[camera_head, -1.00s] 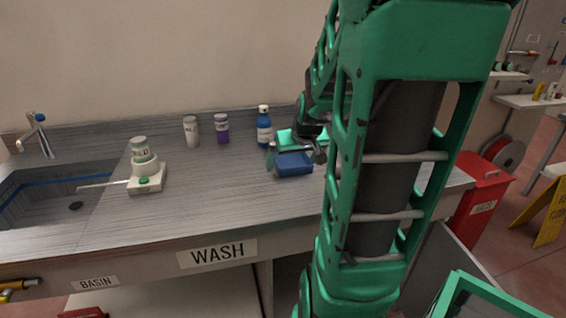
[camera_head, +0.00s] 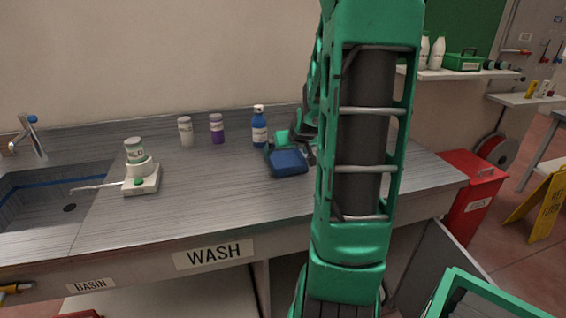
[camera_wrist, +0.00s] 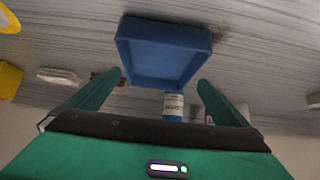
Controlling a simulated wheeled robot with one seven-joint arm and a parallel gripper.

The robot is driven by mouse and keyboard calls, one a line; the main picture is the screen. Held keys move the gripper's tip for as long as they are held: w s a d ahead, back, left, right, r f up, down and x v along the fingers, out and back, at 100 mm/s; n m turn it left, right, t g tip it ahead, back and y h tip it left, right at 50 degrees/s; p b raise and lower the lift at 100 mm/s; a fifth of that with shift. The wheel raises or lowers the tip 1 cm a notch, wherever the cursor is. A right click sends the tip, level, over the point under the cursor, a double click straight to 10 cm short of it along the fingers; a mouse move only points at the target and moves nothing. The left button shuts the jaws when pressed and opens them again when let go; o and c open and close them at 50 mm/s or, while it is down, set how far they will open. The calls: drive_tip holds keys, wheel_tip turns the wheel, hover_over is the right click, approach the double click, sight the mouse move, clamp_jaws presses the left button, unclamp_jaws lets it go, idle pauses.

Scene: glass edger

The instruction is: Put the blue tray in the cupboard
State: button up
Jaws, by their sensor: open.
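The blue tray (camera_head: 288,163) is on the grey worktop, right of the blue bottle; its open hollow faces the camera in the wrist view (camera_wrist: 165,50). My gripper (camera_wrist: 160,82) is open, with its two green fingers spread and the tray ahead between and beyond their tips. I cannot tell whether a finger touches the tray. In the head view my gripper (camera_head: 288,147) is just behind and beside the tray, partly hidden by my arm. A grey upright panel (camera_head: 432,262) stands under the worktop's right end, perhaps a cupboard door; the cupboard inside is mostly hidden.
A blue bottle (camera_head: 259,130), a purple jar (camera_head: 217,130) and a white jar (camera_head: 186,132) stand along the back. A white device (camera_head: 141,180) stands beside the basin (camera_head: 40,195). A red bin (camera_head: 470,200) is at right. The front middle of the worktop is clear.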

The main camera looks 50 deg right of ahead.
sight(282, 157)
drive_tip(key=shift+x, duration=2.55)
drive_tip(key=shift+d, duration=0.1)
drive_tip(key=c, duration=1.4)
drive_tip(key=shift+o, duration=0.2)
drive_tip(key=shift+r, duration=0.15)
drive_tip(key=r, duration=0.4)
drive_tip(key=shift+w+a+r, duration=0.1)
drive_tip(key=shift+a+r, duration=0.15)
drive_tip(key=shift+a, duration=0.05)
drive_tip(key=a+r, duration=0.6)
drive_tip(key=a, duration=0.5)
drive_tip(key=shift+r, duration=0.15)
